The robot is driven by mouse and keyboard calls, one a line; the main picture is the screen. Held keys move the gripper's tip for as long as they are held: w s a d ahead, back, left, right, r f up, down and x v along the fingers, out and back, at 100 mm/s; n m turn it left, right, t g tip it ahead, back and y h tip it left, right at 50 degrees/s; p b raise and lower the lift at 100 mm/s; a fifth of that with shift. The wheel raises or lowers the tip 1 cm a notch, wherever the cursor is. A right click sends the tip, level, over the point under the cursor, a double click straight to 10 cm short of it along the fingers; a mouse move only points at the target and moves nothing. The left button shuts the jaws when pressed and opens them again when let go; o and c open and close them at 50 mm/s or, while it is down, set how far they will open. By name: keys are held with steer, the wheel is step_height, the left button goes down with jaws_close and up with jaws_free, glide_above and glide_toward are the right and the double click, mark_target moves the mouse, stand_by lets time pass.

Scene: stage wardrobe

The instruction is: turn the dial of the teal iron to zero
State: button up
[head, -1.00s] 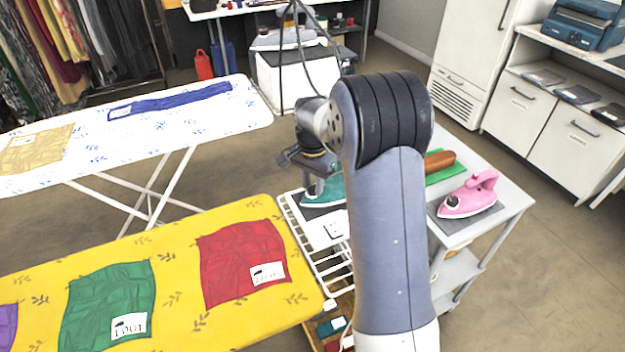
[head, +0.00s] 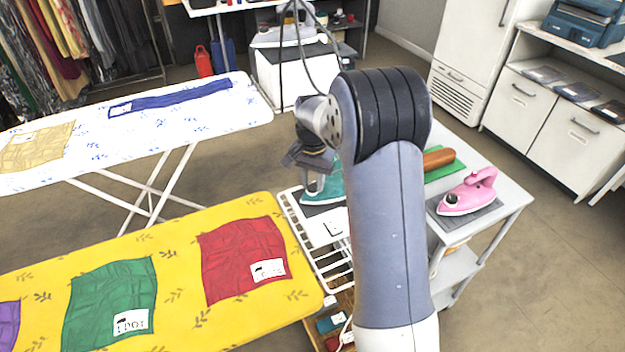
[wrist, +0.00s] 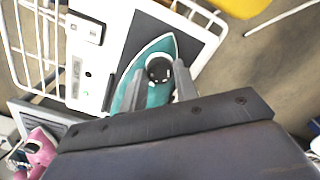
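The teal iron (head: 334,184) sits on a dark pad on the small white table, partly hidden by my arm in the head view. In the wrist view the iron (wrist: 153,92) points its tip up, and its round black dial (wrist: 158,69) with a small white mark faces me. My gripper (wrist: 159,84) is open, with one finger on each side of the dial and visible gaps. In the head view my gripper (head: 314,185) is over the iron. I cannot tell whether the fingertips reach down to the dial's height.
A pink iron (head: 467,192) stands on its pad at the table's right. A brown roll (head: 438,158) lies on a green mat beyond my arm. A white wire rack (head: 328,262) and a yellow ironing board (head: 180,310) lie to the left. Open floor lies right of the table.

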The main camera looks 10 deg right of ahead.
mark_target(312, 185)
steer(key=o, duration=0.4)
step_height(312, 185, up, 11)
stand_by(0.5)
steer(key=shift+f, duration=0.1)
